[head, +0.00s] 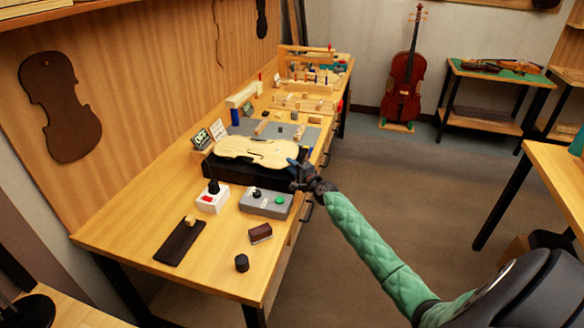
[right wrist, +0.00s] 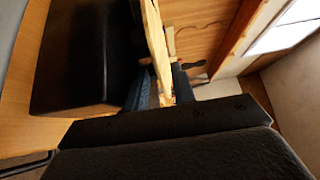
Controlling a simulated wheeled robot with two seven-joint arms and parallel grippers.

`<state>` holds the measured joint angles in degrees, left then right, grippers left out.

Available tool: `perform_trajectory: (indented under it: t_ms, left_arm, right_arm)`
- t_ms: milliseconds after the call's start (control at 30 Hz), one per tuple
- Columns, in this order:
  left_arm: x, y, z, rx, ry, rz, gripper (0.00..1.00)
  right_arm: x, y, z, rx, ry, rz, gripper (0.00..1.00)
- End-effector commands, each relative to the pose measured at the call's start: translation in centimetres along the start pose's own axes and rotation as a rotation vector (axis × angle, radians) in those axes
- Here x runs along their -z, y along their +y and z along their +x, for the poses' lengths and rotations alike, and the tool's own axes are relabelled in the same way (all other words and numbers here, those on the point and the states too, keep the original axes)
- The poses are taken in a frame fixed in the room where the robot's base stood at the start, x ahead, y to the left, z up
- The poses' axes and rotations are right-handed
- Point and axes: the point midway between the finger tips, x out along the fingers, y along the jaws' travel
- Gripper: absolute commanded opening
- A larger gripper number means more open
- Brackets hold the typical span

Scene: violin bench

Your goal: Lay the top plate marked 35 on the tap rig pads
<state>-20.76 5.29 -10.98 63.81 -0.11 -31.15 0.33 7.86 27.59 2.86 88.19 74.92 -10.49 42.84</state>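The pale wooden violin top plate (head: 258,151) lies level over the black box of the tap rig (head: 240,169) on the bench. The pads under it are hidden, and I cannot tell whether the plate touches them. No number is readable on it. My right gripper (head: 301,176) is at the plate's right end. In the right wrist view the plate (right wrist: 155,38) shows edge-on, running between the closely spaced fingers of my right gripper (right wrist: 162,88), which looks shut on it. The black box (right wrist: 80,60) is beside it there. My left gripper is not in view.
A dark mat (head: 180,242), a brown block (head: 260,233) and a black knob (head: 242,263) lie nearer. Small signs (head: 202,138) stand behind.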

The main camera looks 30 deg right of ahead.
Motion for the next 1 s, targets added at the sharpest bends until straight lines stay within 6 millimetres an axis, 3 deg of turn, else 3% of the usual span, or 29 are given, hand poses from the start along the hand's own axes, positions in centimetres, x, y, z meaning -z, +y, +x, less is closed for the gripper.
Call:
perform_trajectory:
  t_ms: [267, 400, 567, 700, 1000]
  left_arm:
    - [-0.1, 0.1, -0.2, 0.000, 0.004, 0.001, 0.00]
    - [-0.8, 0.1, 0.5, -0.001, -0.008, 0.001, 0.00]
    - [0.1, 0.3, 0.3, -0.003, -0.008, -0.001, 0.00]
    - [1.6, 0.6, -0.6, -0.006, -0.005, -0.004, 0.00]
    - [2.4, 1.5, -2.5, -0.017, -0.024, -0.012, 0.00]
  right_arm:
    - [0.0, -0.3, 0.0, 0.000, 0.000, 0.000, 0.26]
    - [-0.1, 0.1, -1.7, -0.002, -0.001, 0.000, 0.26]
    - [-0.1, 0.1, -4.2, 0.000, 0.000, -0.001, 0.26]
    - [-0.1, 0.1, -6.5, -0.002, 0.000, 0.000, 0.26]
    - [0.0, 0.1, -10.6, -0.001, -0.001, 0.000, 0.26]
